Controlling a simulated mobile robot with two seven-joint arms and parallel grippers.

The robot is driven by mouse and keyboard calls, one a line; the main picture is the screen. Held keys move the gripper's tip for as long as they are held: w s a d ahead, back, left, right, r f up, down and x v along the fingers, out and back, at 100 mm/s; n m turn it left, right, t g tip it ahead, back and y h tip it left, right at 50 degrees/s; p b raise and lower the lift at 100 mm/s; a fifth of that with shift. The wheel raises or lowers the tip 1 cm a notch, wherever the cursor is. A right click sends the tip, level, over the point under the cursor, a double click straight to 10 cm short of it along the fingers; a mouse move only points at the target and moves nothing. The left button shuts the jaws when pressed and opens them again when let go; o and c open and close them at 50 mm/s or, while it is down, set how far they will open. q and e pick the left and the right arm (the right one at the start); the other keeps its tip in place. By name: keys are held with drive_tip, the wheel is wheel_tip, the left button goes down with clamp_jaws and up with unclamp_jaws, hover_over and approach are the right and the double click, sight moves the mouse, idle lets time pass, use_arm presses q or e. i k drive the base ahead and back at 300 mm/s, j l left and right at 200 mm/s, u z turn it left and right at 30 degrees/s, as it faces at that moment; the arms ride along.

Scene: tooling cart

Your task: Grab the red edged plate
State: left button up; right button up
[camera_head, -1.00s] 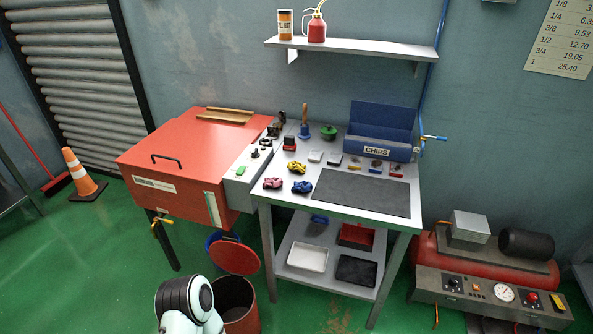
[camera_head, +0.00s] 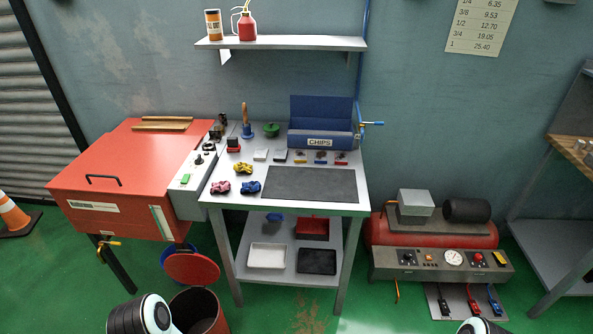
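A row of small dark pieces lies in front of the blue CHIPS box (camera_head: 322,142) on the grey work table. The rightmost piece (camera_head: 341,159) shows red along its front. Blue and yellow show by the pieces left of it. Two small flat plates, a pale one (camera_head: 260,155) and a darker-edged one (camera_head: 280,156), lie further left. They are too small to tell whether either has a red edge. Only rounded white and black parts of my arms show at the bottom edge. Neither gripper is in view.
A black mat (camera_head: 310,184) covers the table's front right, with pink, yellow and blue clamp-like pieces left of it. A red cabinet (camera_head: 130,165) adjoins on the left. A bin (camera_head: 200,310) stands on the floor before it. A compressor (camera_head: 435,237) stands right of the table.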

sight(340, 157)
drive_tip(key=u, duration=0.9)
drive_tip(key=l+u, duration=1)
drive_tip(key=k+l+u, duration=0.15)
drive_tip(key=l, duration=0.2)
drive_tip(key=l+u, duration=0.15)
drive_tip(key=l, duration=0.25)
drive_tip(key=k+l+u, duration=0.15)
drive_tip(key=k+l, duration=0.15)
drive_tip(key=l, duration=0.25)
drive_tip(key=k+l, duration=0.15)
drive_tip(key=l, duration=0.25)
drive_tip(key=k+l+u, duration=0.1)
drive_tip(key=l, duration=0.3)
drive_tip(key=k, duration=0.1)
